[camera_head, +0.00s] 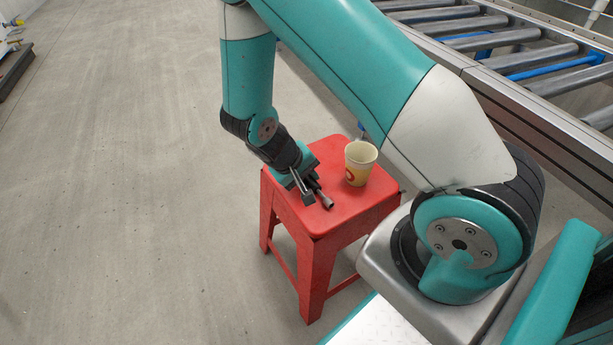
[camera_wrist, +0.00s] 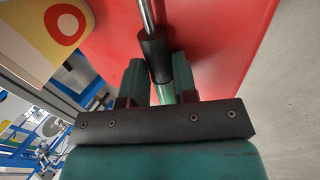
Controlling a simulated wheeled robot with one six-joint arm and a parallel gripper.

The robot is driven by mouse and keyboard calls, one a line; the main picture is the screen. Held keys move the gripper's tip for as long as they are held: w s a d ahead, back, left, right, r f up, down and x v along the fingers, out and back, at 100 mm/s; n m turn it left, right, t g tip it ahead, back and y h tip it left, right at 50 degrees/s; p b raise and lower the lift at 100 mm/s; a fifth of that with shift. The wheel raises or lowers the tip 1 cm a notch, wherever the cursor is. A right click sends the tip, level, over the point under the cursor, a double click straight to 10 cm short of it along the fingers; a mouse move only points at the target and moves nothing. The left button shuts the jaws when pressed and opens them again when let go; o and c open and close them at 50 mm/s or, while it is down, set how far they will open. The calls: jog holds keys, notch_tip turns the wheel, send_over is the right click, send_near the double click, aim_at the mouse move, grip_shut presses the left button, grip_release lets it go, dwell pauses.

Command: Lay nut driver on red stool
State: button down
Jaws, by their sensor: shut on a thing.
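The red stool (camera_head: 335,212) stands on the floor in the middle of the head view; its red top also fills the upper part of the wrist view (camera_wrist: 215,40). My gripper (camera_head: 308,192) is over the left front part of the stool top. In the wrist view my gripper (camera_wrist: 160,85) is shut on the nut driver (camera_wrist: 155,48), around its dark and green handle. The nut driver's metal shaft points away from the jaws over the red top.
A yellow and white paper cup (camera_head: 360,163) stands on the stool top, right of my gripper; it also shows in the wrist view (camera_wrist: 45,35). A roller conveyor (camera_head: 520,60) runs along the right.

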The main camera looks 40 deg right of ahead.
jog(key=c, duration=1)
grip_release()
jog(key=shift+f, duration=0.55)
jog(key=shift+o, duration=0.2)
jog(key=shift+r, duration=0.4)
jog(key=shift+o, duration=0.3)
jog(key=p+v, duration=0.5)
jog(key=v, duration=0.7)
jog(key=shift+r, duration=0.15)
jog(key=s+a+r+n+y, duration=0.4)
jog(key=s+a+r, duration=0.3)
jog(key=r, duration=0.4)
jog(key=s+a+r+n+y, duration=0.4)
jog(key=s+a+r+y, duration=0.2)
jog(key=s+r, duration=0.4)
jog(key=shift+a+r+n+t, duration=0.3)
jog(key=shift+a+r+t, duration=0.1)
jog(key=shift+r, duration=0.25)
notch_tip(320, 180, up, 29)
jog(key=p, duration=2.8)
jog(key=shift+p, duration=0.3)
